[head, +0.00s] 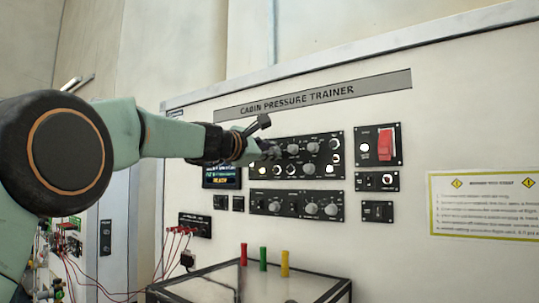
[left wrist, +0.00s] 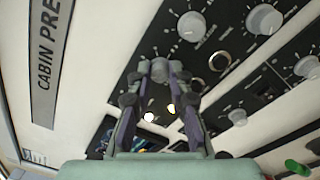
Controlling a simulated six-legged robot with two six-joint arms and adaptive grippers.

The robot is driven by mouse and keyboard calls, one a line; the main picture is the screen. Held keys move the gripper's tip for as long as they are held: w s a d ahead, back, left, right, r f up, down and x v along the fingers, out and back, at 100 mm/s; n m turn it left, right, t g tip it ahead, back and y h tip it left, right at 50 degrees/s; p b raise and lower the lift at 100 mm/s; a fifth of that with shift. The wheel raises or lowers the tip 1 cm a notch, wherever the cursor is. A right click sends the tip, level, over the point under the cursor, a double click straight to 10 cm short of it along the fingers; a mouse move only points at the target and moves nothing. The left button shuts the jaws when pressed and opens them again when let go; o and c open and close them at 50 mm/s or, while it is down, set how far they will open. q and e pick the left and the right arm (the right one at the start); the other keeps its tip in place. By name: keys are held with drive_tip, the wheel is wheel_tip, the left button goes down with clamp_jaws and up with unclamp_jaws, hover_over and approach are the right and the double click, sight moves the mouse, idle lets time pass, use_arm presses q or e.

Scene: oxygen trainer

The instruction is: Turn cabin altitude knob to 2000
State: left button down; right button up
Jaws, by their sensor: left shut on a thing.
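A black control panel (head: 320,135) with several grey knobs is on the upright white board titled Cabin Pressure Trainer. My left gripper (head: 266,150) reaches to the left end of this panel and hides part of it. In the left wrist view, my left gripper (left wrist: 159,76) is shut on a round grey knob (left wrist: 158,69), with a finger on each side. Other grey knobs (left wrist: 191,27) sit beside it on the same panel. The knob labels and dial numbers are too small to read, so I cannot tell its setting. My right gripper is not in view.
A red guarded switch (head: 385,143) is right of the panel. A lower panel (head: 293,204) has more knobs. A lit screen (head: 222,177) is partly behind my arm. Red, green and yellow pegs (head: 263,258) stand up from a glass-topped case (head: 215,277) below. Red wires hang at lower left.

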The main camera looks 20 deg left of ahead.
use_arm(q)
drive_tip(key=shift+f, duration=0.25)
drive_tip(key=c, duration=1.6)
unclamp_jaws()
drive_tip(key=shift+c, duration=0.2)
drive_tip(key=o, duration=0.4)
drive_tip(key=shift+s+r, duration=0.25)
drive_tip(key=shift+w, duration=0.1)
drive_tip(key=shift+v, duration=3.75)
